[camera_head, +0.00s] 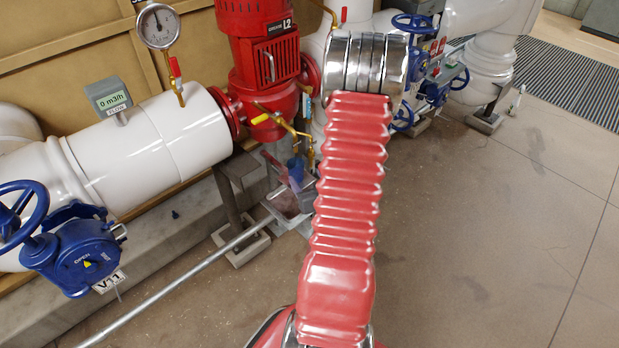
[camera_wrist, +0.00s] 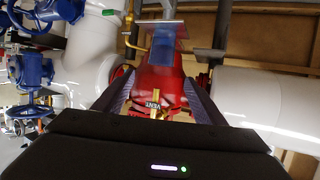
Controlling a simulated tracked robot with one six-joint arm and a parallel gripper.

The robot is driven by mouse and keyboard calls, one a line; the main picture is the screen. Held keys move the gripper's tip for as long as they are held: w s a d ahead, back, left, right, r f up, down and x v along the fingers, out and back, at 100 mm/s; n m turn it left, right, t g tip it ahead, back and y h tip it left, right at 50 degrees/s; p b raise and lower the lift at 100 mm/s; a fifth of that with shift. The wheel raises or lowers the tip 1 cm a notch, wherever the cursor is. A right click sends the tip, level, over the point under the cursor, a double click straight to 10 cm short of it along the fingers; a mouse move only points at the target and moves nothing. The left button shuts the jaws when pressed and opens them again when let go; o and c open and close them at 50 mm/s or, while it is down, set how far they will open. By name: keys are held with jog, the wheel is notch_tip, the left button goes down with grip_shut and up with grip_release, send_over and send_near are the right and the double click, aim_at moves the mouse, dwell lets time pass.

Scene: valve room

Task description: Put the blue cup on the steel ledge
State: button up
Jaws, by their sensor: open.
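The blue cup (camera_head: 295,168) is small and partly hidden beside the yellow pipework under the red pump. In the wrist view, which is upside down, the cup (camera_wrist: 168,68) shows just beyond and between my fingertips. The steel ledge (camera_head: 290,205) is a grey plate low under the pump, with the cup above it in the head view. A thin grey strip at the cup's base end in the wrist view looks like this ledge (camera_wrist: 178,24). My gripper (camera_wrist: 159,78) is open, its two dark fingers apart. My arm hides much of it in the head view.
The red pump (camera_head: 262,70) and yellow pipework (camera_head: 272,118) stand close behind. A white pipe (camera_head: 170,135) with a blue valve wheel (camera_head: 20,215) runs left. A grey rail (camera_head: 185,275) slants along the floor. The floor (camera_head: 480,230) at right is clear.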

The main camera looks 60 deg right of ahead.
jog(key=shift+w, duration=0.15)
jog(key=w+a+r+n+g+y, duration=0.2)
jog(key=w+a+r, duration=0.3)
jog(key=a+r, duration=0.35)
jog(key=w+a+r+n+g+y, duration=0.1)
jog(key=w+a+r+n, duration=0.1)
jog(key=w+a+r, duration=0.5)
jog(key=s+a+r+n+g+y, duration=0.1)
jog(key=s+a+r, duration=0.2)
jog(key=a, duration=0.6)
jog(key=s+a+r+n+g+y, duration=0.1)
jog(key=s+a+r, duration=0.3)
jog(key=s+a, duration=0.4)
jog(key=s+a+r+n+y, duration=0.1)
jog(key=s+a+r+y, duration=0.2)
jog(key=a, duration=0.6)
jog(key=s+r, duration=0.1)
jog(key=s, duration=0.1)
jog(key=shift+s+a+g, duration=0.3)
jog(key=shift+a+g, duration=0.1)
